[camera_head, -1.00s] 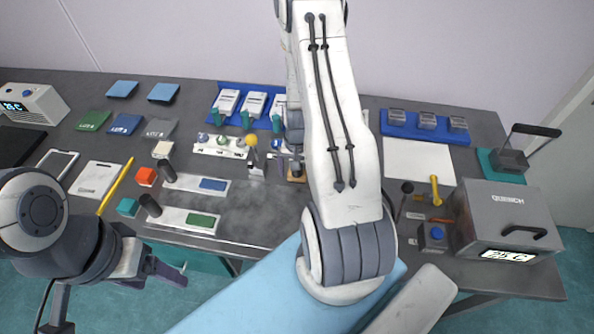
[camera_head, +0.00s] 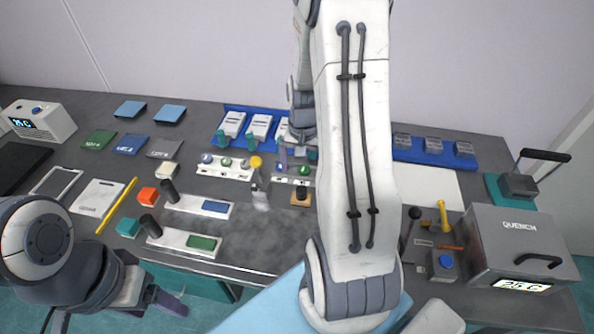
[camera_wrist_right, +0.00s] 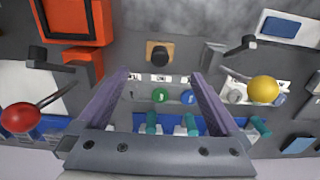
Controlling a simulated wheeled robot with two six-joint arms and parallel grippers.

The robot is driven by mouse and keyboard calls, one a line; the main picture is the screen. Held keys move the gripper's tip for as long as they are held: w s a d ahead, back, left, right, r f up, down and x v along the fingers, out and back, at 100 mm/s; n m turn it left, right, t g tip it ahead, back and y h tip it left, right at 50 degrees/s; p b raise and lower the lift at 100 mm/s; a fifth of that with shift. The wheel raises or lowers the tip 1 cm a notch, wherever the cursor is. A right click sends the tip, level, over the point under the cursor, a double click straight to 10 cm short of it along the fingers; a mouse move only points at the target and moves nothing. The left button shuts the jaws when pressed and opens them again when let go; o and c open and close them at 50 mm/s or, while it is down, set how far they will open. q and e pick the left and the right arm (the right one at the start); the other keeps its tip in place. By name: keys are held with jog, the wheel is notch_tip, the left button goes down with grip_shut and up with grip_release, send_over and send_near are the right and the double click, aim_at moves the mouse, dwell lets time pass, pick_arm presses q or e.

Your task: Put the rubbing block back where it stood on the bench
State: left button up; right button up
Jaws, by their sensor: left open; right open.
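The rubbing block, a small tan block with a black knob (camera_head: 301,195), stands upright on the bench (camera_head: 262,230), near its middle. In the right wrist view the rubbing block (camera_wrist_right: 159,54) shows just beyond my fingertips, apart from them. My right gripper (camera_head: 298,160) is open and empty, behind the block in the head view, partly hidden by my arm. Its two purple fingers (camera_wrist_right: 160,78) are spread wide in the right wrist view. My left gripper (camera_head: 175,298) is open and empty by the bench's front edge at the lower left.
A yellow-knobbed lever (camera_head: 256,164) stands left of the block. A red-knobbed lever (camera_wrist_right: 18,117) shows in the wrist view. A blue tray (camera_head: 238,140) with white cases lies behind. The grey QUENCH box (camera_head: 515,243) is at the right. Bare bench lies in front of the block.

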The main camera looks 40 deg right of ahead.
jog(key=shift+r, duration=0.2)
jog(key=a+r+n, duration=0.3)
jog(key=a+n, duration=0.1)
jog(key=a, duration=0.5)
jog(key=a+r+n, duration=0.3)
jog(key=a+r, duration=0.1)
jog(key=a, duration=0.4)
jog(key=s+a+r+n, duration=0.2)
jog(key=s+a+n, duration=0.3)
jog(key=s+a, duration=0.2)
jog(key=s+a+r+n, duration=0.3)
jog(key=s+a+n, duration=0.2)
jog(key=s, duration=0.4)
jog(key=shift+a+y, duration=0.4)
jog(key=shift+a, duration=0.5)
